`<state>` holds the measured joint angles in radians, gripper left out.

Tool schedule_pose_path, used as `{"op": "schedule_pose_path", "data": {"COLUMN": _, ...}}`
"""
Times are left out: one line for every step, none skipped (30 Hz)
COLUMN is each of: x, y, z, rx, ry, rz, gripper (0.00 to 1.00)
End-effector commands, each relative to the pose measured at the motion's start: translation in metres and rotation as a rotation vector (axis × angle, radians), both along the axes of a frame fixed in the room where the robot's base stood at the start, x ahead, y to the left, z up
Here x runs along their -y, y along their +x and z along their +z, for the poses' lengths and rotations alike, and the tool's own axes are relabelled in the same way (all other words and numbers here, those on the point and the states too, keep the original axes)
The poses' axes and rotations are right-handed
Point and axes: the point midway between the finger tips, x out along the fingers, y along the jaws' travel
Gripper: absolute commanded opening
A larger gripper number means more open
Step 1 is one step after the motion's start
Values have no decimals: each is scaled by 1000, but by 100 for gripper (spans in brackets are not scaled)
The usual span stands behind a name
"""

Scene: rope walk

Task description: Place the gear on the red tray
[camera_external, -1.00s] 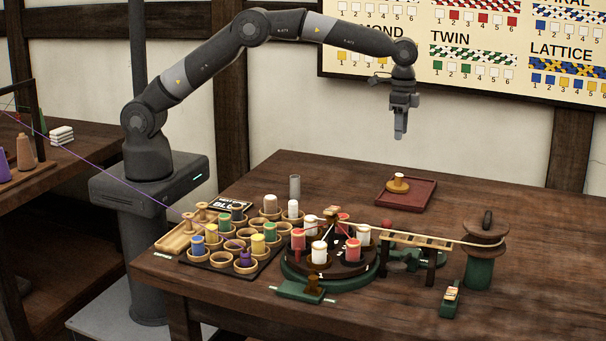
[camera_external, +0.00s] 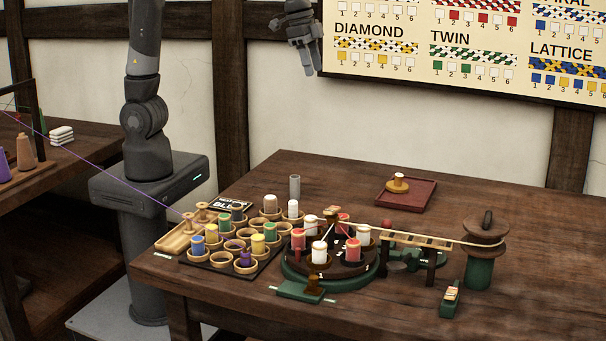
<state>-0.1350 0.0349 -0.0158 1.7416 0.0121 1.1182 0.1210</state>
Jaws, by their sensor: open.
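The red tray (camera_external: 420,203) lies flat on the table towards the back. A small tan, brass-coloured round piece with a narrower upright hub, which looks like the gear (camera_external: 397,184), rests on the tray near its upper left part. My gripper (camera_external: 307,68) is high in the air at the top of the picture, left of the wall chart and well away from the tray. It is open and holds nothing that I can see. Part of my arm runs out of the top of the picture.
A round braiding stand (camera_external: 330,284) with red and white bobbins stands mid-table. Left of it, a dark board (camera_external: 205,264) holds several cups with bobbins. A wooden rack (camera_external: 418,239) and a green-based spool (camera_external: 481,265) stand right. The table's right side is mostly clear.

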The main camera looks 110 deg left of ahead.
Motion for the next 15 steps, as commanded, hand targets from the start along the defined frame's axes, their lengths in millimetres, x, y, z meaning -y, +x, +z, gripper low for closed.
{"op": "schedule_pose_path", "data": {"x": 7, "y": -20, "z": 6, "rx": 18, "ry": 0, "rz": -2, "gripper": 44}}
{"op": "schedule_pose_path", "data": {"x": 11, "y": -30, "z": 7, "rx": 28, "ry": 0, "rz": -2, "gripper": 44}}
{"op": "schedule_pose_path", "data": {"x": 15, "y": -44, "z": 9, "rx": 41, "ry": -1, "rz": -3, "gripper": 44}}
{"op": "schedule_pose_path", "data": {"x": 18, "y": -54, "z": 9, "rx": 50, "ry": -1, "rz": -2, "gripper": 44}}
{"op": "schedule_pose_path", "data": {"x": 21, "y": -65, "z": 10, "rx": 59, "ry": -2, "rz": -3, "gripper": 44}}
{"op": "schedule_pose_path", "data": {"x": 25, "y": -78, "z": 10, "rx": 72, "ry": -3, "rz": -2, "gripper": 44}}
{"op": "schedule_pose_path", "data": {"x": 28, "y": -89, "z": 10, "rx": 81, "ry": -4, "rz": -2, "gripper": 44}}
{"op": "schedule_pose_path", "data": {"x": 31, "y": -99, "z": 9, "rx": 90, "ry": -5, "rz": -3, "gripper": 44}}
{"op": "schedule_pose_path", "data": {"x": 34, "y": -113, "z": 7, "rx": 103, "ry": -7, "rz": -3, "gripper": 44}}
{"op": "schedule_pose_path", "data": {"x": 37, "y": -123, "z": 6, "rx": 113, "ry": -8, "rz": -3, "gripper": 44}}
{"op": "schedule_pose_path", "data": {"x": 39, "y": -133, "z": 4, "rx": 122, "ry": -9, "rz": -3, "gripper": 44}}
{"op": "schedule_pose_path", "data": {"x": 42, "y": -147, "z": 1, "rx": 135, "ry": -11, "rz": -3, "gripper": 44}}
{"op": "schedule_pose_path", "data": {"x": 44, "y": -157, "z": -2, "rx": 145, "ry": -13, "rz": -3, "gripper": 44}}
{"op": "schedule_pose_path", "data": {"x": 46, "y": -167, "z": -5, "rx": 154, "ry": -15, "rz": -3, "gripper": 44}}
{"op": "schedule_pose_path", "data": {"x": 49, "y": -180, "z": -9, "rx": 165, "ry": -17, "rz": -4, "gripper": 44}}
